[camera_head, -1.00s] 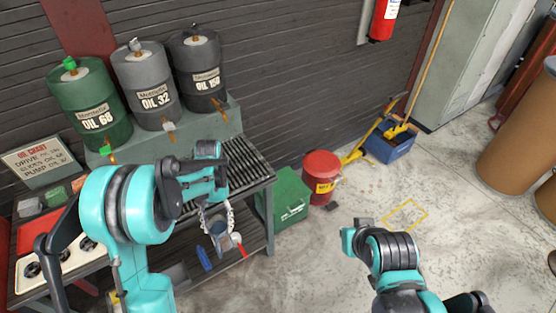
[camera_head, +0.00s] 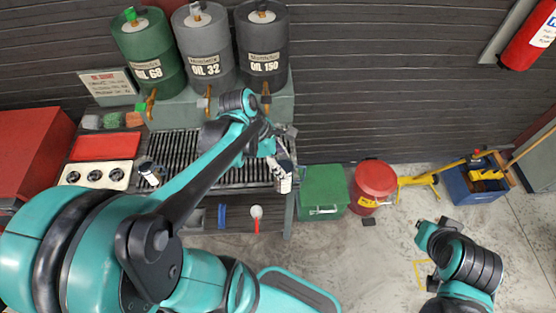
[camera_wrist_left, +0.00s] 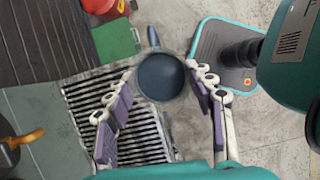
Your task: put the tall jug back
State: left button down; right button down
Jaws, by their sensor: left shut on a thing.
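In the left wrist view a dark blue-grey jug (camera_wrist_left: 160,78) is between the fingers of my left gripper (camera_wrist_left: 168,100), seen from above into its round mouth. A narrow part sticks out on its far side. The gripper is shut on it. In the head view my left gripper (camera_head: 283,168) is at the right end of the slatted bench top, and the jug is mostly hidden by the fingers. Part of my right arm shows at lower right, but I cannot make out its gripper.
Green, grey and dark oil drums with taps stand on a grey ledge (camera_head: 220,114) behind the slatted grate (camera_head: 175,148). A tray (camera_head: 95,174) lies at left. A green box (camera_head: 324,190) and red can (camera_head: 373,182) stand on the floor at right.

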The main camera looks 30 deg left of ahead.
pick_arm(q)
jog(key=shift+w+r+n, duration=0.1)
jog(key=shift+w+n, duration=0.1)
jog(key=shift+n, duration=0.2)
jog(key=w+a+f+b, duration=0.5)
jog(key=w+a+f, duration=0.3)
jog(key=f, duration=0.3)
jog(key=shift+a, duration=0.25)
jog(key=shift+s, duration=0.1)
jog(key=c, duration=0.6)
grip_release()
jog(key=shift+f, duration=0.1)
